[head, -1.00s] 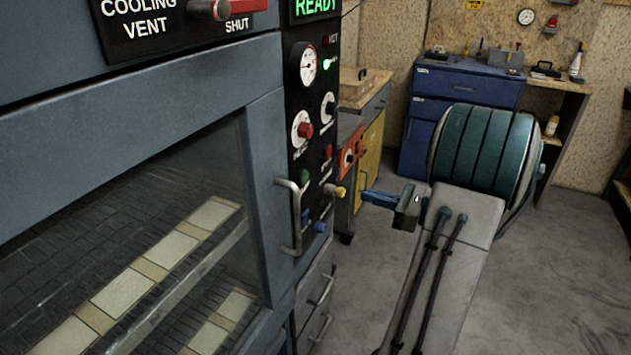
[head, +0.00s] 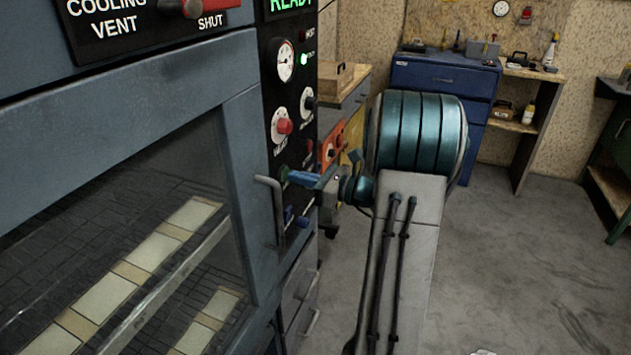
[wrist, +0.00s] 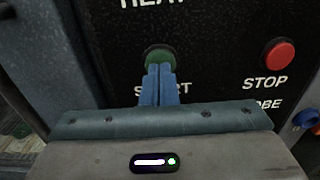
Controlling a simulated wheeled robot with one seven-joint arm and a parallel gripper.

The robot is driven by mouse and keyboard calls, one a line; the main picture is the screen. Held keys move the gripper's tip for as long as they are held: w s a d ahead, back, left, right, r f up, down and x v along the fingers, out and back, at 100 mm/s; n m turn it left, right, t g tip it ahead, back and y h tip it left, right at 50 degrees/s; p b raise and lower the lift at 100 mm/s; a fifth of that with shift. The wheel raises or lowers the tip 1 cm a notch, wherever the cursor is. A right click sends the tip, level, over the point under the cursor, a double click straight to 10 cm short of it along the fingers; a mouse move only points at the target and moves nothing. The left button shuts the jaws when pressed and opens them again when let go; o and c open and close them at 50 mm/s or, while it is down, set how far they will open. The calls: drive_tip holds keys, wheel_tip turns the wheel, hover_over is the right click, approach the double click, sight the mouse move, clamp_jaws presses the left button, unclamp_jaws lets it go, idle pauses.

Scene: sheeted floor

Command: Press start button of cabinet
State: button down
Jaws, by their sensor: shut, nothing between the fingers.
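The green start button (wrist: 160,54) sits on the cabinet's black control panel in the wrist view, above a partly covered "START" label. My gripper (wrist: 159,70) is shut and empty, its blue fingers together. The fingertips overlap the lower part of the green button. Whether they press it or are just short of it, I cannot tell. In the head view my gripper (head: 291,176) reaches the lower part of the panel from the right, with the fingers over the button area. The cabinet (head: 175,95) fills the left side.
A red stop button (wrist: 279,54) is right of the green one. A red knob (head: 284,126) and a gauge (head: 285,60) are higher on the panel. The cabinet's door handle (head: 275,205) stands out just left of my fingers. Open floor (head: 530,270) lies to the right.

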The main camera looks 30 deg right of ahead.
drive_tip(key=shift+w+a, duration=0.15)
drive_tip(key=shift+w, duration=0.05)
drive_tip(key=shift+w+a+r, duration=0.1)
drive_tip(key=shift+w+a, duration=0.35)
drive_tip(key=shift+w, duration=0.1)
drive_tip(key=shift+a, duration=0.1)
drive_tip(key=v, duration=1.4)
drive_tip(key=shift+d, duration=0.3)
